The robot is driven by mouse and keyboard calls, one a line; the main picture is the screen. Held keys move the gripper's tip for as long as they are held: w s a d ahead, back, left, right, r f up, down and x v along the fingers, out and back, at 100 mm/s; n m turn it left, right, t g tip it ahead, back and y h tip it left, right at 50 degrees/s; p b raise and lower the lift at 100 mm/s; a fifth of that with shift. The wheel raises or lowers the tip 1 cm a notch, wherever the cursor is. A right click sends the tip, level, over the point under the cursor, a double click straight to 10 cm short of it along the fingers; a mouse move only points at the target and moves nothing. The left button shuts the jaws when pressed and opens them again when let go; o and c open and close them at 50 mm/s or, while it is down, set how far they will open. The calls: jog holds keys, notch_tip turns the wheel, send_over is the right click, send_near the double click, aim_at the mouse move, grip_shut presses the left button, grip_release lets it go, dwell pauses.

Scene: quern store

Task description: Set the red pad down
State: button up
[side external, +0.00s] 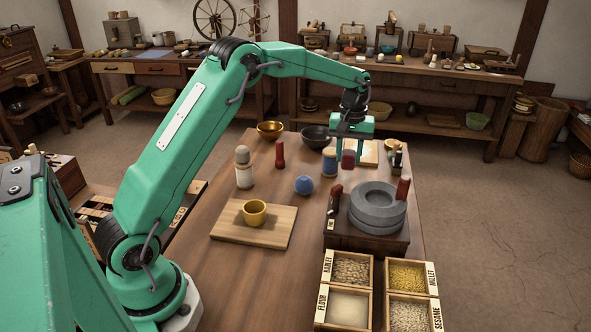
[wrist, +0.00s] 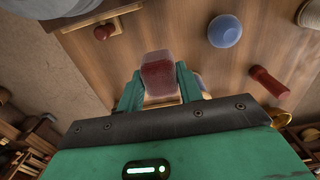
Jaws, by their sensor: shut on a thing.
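The red pad (side external: 348,159) is a small dark red block. It is between the fingers of my gripper (side external: 348,154), above the far right part of the table (side external: 225,283). In the wrist view the pad (wrist: 160,74) sits between the two green fingertips (wrist: 160,90), and my gripper is shut on it. A pale board (side external: 369,152) lies behind and to the right of the pad in the side view. I cannot tell how high the pad is above the surface below it.
A grey quern stone (side external: 377,209) stands in front of my gripper. A blue ball (side external: 304,185), a red peg (side external: 280,155) and a dark bowl (side external: 315,137) are to the left. A yellow cup (side external: 255,212) stands on a wooden board (side external: 225,228). Grain boxes (side external: 375,290) stand at the front.

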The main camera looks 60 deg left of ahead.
jog(key=shift+f, duration=3.25)
jog(key=shift+f, duration=0.1)
jog(key=shift+f, duration=1.8)
jog(key=shift+f, duration=0.1)
jog(key=o, duration=1)
notch_tip(320, 180, up, 11)
jog(key=shift+r, duration=0.65)
